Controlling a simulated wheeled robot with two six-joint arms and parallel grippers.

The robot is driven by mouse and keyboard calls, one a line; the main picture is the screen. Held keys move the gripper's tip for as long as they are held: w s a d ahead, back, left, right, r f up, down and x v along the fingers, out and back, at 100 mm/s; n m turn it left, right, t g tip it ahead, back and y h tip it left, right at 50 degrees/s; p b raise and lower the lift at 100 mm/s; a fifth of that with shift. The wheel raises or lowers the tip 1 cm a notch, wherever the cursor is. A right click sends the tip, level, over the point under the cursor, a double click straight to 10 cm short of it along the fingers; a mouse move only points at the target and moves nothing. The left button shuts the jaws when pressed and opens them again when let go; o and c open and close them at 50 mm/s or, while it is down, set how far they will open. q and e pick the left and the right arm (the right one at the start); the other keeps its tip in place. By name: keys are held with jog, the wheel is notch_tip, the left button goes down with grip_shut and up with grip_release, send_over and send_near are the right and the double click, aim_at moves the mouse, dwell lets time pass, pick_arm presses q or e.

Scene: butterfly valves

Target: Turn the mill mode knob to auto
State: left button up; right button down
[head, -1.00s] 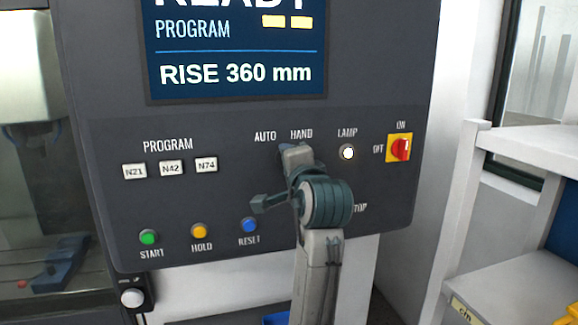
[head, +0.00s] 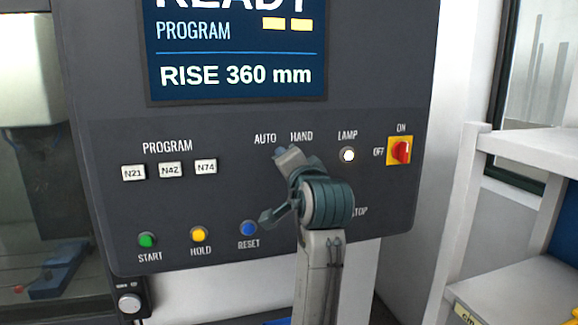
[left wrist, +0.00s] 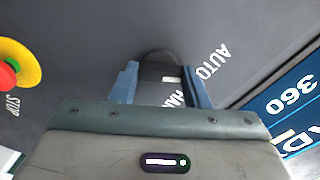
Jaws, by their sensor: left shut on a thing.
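The dark mode knob (left wrist: 160,62) is on the panel beside the AUTO and HAND labels in the left wrist view. My left gripper (left wrist: 160,85) has its two blue fingers on either side of the knob and is shut on it. A small pale mark shows on the knob between the fingers; I cannot tell which label it points at. In the head view my left gripper (head: 285,153) is tilted to the left, just below the AUTO and HAND labels, and hides the knob. My right gripper is not in view.
A lit lamp button (head: 348,155) and a red-yellow switch (head: 400,151) are to the right. Program buttons (head: 170,169) and the green start button (head: 146,240) are to the left. The red-yellow stop button (left wrist: 15,70) is close to the gripper in the wrist view.

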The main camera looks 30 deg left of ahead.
pick_arm(q)
jog(key=shift+f, duration=0.15)
jog(key=o, duration=1)
jog(key=shift+b+v, duration=5.4)
jog(key=shift+b, duration=5.35)
